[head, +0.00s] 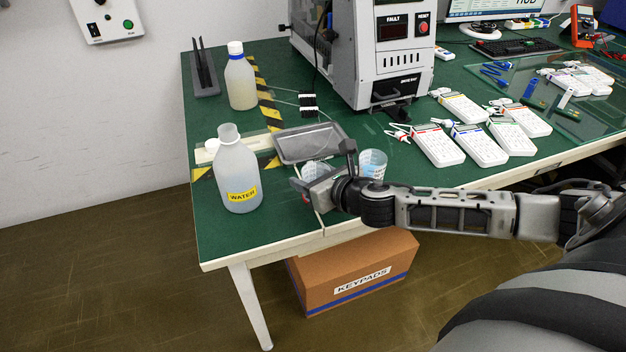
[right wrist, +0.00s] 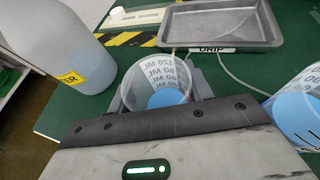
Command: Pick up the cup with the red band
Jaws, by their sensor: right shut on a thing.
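A clear measuring cup (head: 316,169) with printed marks and blue liquid is between the fingers of my right gripper (head: 319,182). The right wrist view shows this cup (right wrist: 156,72) upright, with the gripper (right wrist: 160,92) shut on it. I cannot make out a red band on it; its lower part is hidden by the gripper. I cannot tell whether it touches the table. A second clear cup (head: 373,162) with blue liquid stands to the right, and it also shows at the right edge of the wrist view (right wrist: 298,105). My left gripper is not in view.
A WATER bottle (head: 238,170) stands close on the left. A grey drip tray (head: 310,144) lies just behind the held cup. A capped bottle (head: 241,82), a test machine (head: 393,70) and several keypads (head: 437,146) are farther off. The green table's (head: 228,238) front-left corner is clear.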

